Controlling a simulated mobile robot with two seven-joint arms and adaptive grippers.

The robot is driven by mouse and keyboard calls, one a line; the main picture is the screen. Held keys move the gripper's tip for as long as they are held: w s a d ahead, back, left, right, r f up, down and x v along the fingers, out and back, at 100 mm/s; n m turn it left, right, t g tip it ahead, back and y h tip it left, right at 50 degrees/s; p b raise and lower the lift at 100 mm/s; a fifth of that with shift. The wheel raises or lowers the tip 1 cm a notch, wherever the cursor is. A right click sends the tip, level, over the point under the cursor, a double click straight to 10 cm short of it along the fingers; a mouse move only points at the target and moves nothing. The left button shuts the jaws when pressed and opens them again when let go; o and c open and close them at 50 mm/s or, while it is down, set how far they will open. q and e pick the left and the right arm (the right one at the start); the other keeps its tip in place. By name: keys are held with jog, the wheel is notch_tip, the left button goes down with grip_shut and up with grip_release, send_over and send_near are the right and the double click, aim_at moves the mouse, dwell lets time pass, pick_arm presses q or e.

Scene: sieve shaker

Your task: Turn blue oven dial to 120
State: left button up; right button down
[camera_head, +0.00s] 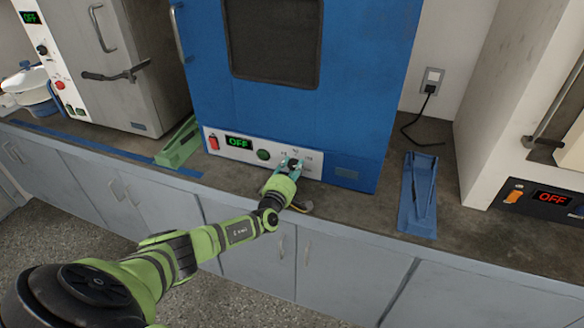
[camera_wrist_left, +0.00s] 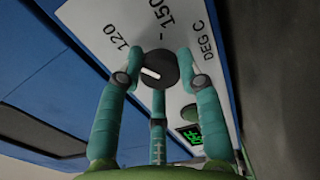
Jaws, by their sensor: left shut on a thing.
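The blue oven (camera_head: 300,110) stands on the counter in the middle of the head view, with a white control strip low on its front. Its dial (camera_wrist_left: 160,70) is black with a white mark that points to the left side of the wrist picture. Printed "120" and "150" labels lie beyond the dial, with "120" to the left. My left gripper (camera_head: 291,164) reaches the strip, and its teal fingers, which also show in the wrist view (camera_wrist_left: 160,72), are shut around the dial. In the head view the fingers partly hide the dial. My right gripper is out of view.
The oven's display (camera_head: 239,142) reads OFF, with a red switch (camera_head: 213,142) and a green button (camera_head: 263,155) beside it. A green holder (camera_head: 180,145) and a blue holder (camera_head: 418,195) lie on the counter (camera_head: 375,210). Other ovens stand left and right.

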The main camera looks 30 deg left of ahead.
pick_arm(q)
jog(key=o, duration=1.1)
jog(key=shift+o, duration=0.2)
jog(key=shift+s+d+f, duration=0.1)
jog(key=shift+s, duration=0.4)
jog(key=v, duration=1.1)
